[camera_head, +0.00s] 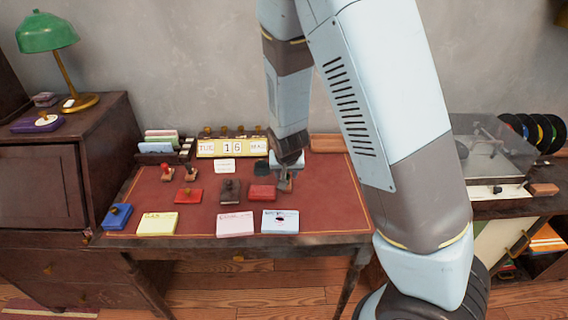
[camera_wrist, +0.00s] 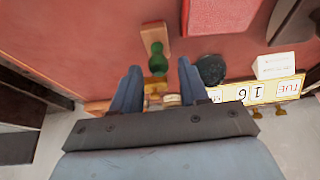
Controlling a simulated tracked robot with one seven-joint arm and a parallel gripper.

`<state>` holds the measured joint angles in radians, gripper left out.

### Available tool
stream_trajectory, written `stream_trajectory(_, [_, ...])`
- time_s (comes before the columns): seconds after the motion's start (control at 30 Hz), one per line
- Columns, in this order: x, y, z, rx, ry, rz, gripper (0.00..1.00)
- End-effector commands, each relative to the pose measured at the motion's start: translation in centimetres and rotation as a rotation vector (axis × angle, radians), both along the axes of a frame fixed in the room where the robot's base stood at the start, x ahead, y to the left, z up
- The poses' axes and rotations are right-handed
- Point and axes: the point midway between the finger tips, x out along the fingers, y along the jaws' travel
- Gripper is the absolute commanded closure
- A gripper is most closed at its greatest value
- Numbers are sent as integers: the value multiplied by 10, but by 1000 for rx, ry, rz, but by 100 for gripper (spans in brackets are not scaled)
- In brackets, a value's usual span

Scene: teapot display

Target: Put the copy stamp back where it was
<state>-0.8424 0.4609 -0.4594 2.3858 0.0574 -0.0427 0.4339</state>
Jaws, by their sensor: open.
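My gripper (camera_head: 287,168) is over the back right of the red desk mat (camera_head: 330,200). In the wrist view, its two fingers (camera_wrist: 160,72) are apart with nothing held between them. A stamp with a green knob handle (camera_wrist: 157,62) and a wooden base (camera_wrist: 154,30) is just ahead of the fingertips; contact cannot be told. Other stamps on the mat are a red-handled one (camera_head: 166,171), a brown-handled one (camera_head: 191,172) and a dark one (camera_head: 230,188). No label tells which is the copy stamp.
A red pad (camera_head: 262,192) is left of my gripper, with a dark round thing (camera_head: 256,168) behind. A date calendar (camera_head: 232,148) stands at the back. Yellow (camera_head: 157,223), pink (camera_head: 235,223) and blue (camera_head: 280,221) cards lie along the front. The mat's right side is clear.

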Motion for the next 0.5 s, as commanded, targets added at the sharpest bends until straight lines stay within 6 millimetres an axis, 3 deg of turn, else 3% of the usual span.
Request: stream_trajectory(0.5, [-22,2,49,1,-2,3,56])
